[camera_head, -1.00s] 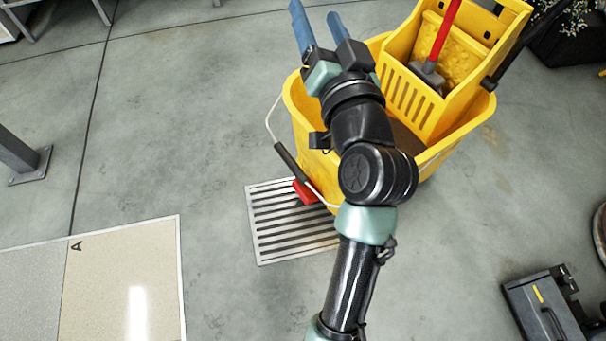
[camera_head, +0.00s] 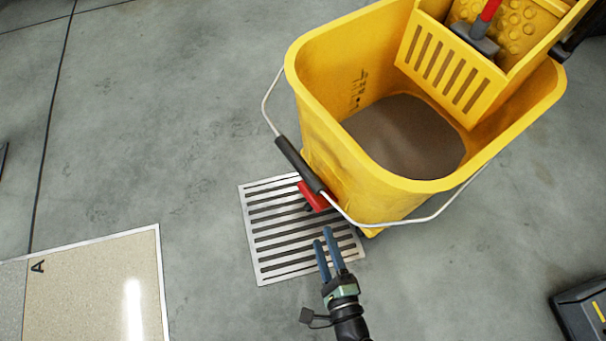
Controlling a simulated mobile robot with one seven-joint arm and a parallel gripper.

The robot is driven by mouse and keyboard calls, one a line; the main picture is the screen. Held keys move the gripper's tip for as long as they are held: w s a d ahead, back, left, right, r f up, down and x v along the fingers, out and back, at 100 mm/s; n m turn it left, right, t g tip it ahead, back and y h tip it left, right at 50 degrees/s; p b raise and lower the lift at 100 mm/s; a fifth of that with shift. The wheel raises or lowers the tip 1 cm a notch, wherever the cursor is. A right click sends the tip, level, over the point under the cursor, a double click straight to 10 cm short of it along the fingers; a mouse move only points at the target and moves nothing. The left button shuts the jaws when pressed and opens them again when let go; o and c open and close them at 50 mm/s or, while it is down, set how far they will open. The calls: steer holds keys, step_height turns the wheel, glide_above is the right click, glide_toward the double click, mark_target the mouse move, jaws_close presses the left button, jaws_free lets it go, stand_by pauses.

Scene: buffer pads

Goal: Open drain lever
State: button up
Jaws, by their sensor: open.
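The red drain lever (camera_head: 314,197) sticks out low on the near left side of the yellow mop bucket (camera_head: 330,150). The bucket handle's dark grip (camera_head: 301,165) hangs just in front of it and hides part of it. My gripper (camera_head: 325,239) is below the lever in the picture, over the floor grate. Its two blue fingers are apart, with nothing between them, and point up towards the lever without touching it.
The metal floor grate (camera_head: 262,240) lies below the lever. Dirty water (camera_head: 408,137) stands in the bucket, with a wringer (camera_head: 450,68) at its back right. A framed panel marked A (camera_head: 90,285) is at lower left. A black object (camera_head: 580,320) is at lower right.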

mark_target(311, 202)
steer(key=b+x, duration=0.5)
steer(key=x, duration=0.6)
steer(key=shift+w+a+f, duration=0.15)
steer(key=shift+w, duration=0.15)
steer(key=shift+w+a+b, duration=0.15)
steer(key=shift+w+b, duration=0.15)
steer(key=shift+w, duration=0.3)
jaws_close()
